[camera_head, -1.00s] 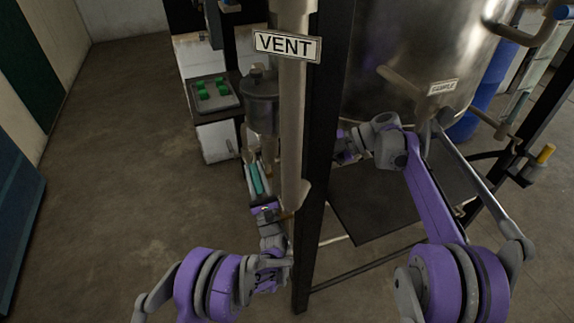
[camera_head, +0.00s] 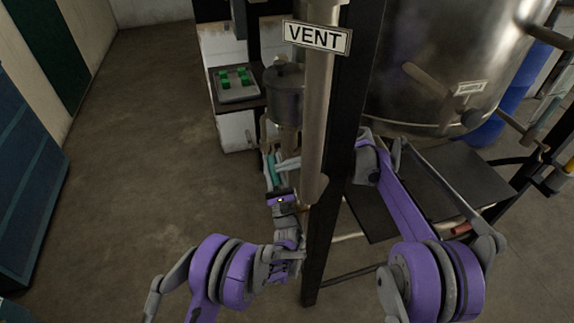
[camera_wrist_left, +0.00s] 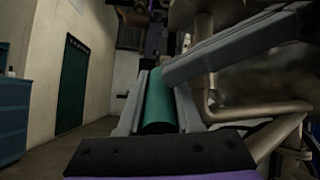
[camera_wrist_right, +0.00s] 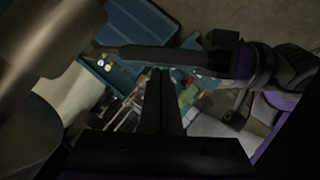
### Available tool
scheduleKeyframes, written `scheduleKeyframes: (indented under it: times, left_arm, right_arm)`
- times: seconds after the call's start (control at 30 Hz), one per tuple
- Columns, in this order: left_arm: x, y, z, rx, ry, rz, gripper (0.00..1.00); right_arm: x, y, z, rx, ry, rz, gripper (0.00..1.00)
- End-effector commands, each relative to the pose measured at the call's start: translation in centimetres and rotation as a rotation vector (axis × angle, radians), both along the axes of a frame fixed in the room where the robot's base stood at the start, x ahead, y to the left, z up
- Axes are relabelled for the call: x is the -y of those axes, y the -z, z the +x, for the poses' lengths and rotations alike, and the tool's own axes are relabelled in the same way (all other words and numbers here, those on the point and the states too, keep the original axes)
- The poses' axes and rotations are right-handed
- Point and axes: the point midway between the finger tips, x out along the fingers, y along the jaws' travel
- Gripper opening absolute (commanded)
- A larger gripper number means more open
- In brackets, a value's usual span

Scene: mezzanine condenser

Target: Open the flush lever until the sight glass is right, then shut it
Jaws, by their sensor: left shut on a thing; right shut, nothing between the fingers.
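A teal cylindrical handle (camera_head: 273,170) stands left of the vent pipe; it also shows in the left wrist view (camera_wrist_left: 158,106). I cannot confirm that it is the flush lever. My left gripper (camera_head: 272,168) is shut on it, with a finger on each side (camera_wrist_left: 158,98). My right gripper (camera_head: 287,163) reaches from behind the vent pipe towards the handle. Its pale fingers cross close to the left gripper; contact is unclear. In the right wrist view its fingers (camera_wrist_right: 162,100) are shut and empty. I cannot make out the sight glass.
The vent pipe (camera_head: 318,120), with a VENT sign (camera_head: 317,37), and a dark post (camera_head: 335,210) stand between my arms. A grey pot (camera_head: 284,90) is behind the handle. A panel with green parts (camera_head: 235,84) is at back left. A large metal tank (camera_head: 440,55) is right. Left floor is clear.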

Motion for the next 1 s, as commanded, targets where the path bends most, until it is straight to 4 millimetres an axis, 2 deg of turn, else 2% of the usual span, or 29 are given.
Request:
scheduleKeyframes:
  times: [0.53,0.57,0.7,1.0]
  left_arm:
    - [0.1,-0.1,-0.1,0.004,-0.001,0.001,0.0]
    - [0.1,-0.2,-0.1,0.005,-0.001,0.001,0.38]
    - [0.1,-0.2,-0.1,0.006,0.0,0.002,0.63]
    - [0.3,-0.3,-0.2,0.007,0.003,0.003,0.63]
  right_arm:
    - [-0.2,1.5,0.7,0.002,0.005,-0.008,0.0]
    - [-0.2,1.5,0.7,0.002,0.005,-0.007,0.0]
    - [-0.1,1.5,0.7,0.002,0.005,-0.007,0.0]
    - [-0.2,1.5,0.7,0.003,0.004,-0.007,0.0]
